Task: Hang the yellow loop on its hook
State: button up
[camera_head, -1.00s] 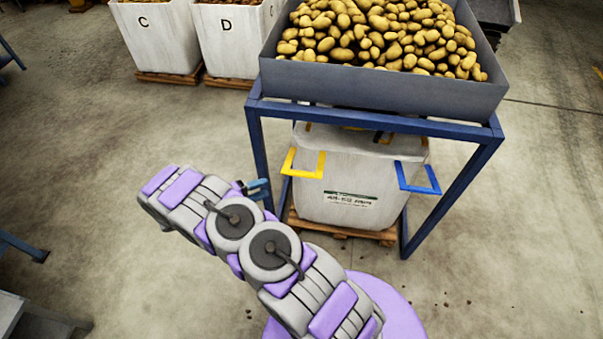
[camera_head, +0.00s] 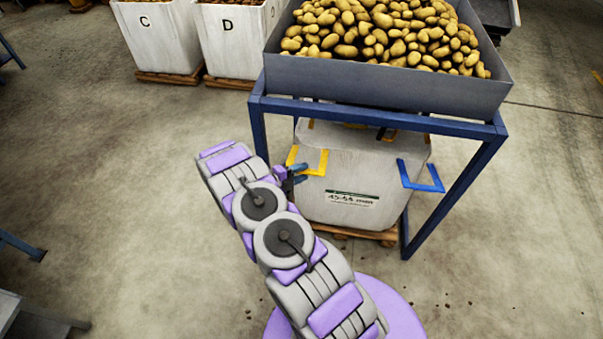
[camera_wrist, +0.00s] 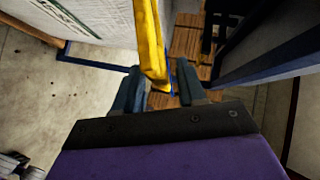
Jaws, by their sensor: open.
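The yellow loop (camera_head: 322,165) hangs out from the upper left front of a white bulk bag (camera_head: 345,190) under the blue stand. My gripper (camera_head: 297,174) is at the loop's left side in the head view. In the wrist view the yellow loop (camera_wrist: 151,45) runs down to the space between the two open fingers of my gripper (camera_wrist: 160,85). The fingers are apart and I cannot tell whether they touch the strap. A blue loop (camera_head: 420,178) sticks out from the bag's right side. I cannot make out the yellow loop's hook.
A blue-framed stand (camera_head: 470,172) carries a grey hopper (camera_head: 390,88) full of potatoes above the bag. The bag stands on a wooden pallet (camera_head: 383,238). Two white boxes marked C (camera_head: 160,40) and D (camera_head: 230,45) stand at the back left.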

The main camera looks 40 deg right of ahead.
jog(key=shift+x, duration=1.2)
jog(key=shift+a+r, duration=0.1)
jog(key=shift+a, duration=0.5)
jog(key=c, duration=0.6)
grip_shut()
jog(key=shift+d, duration=0.1)
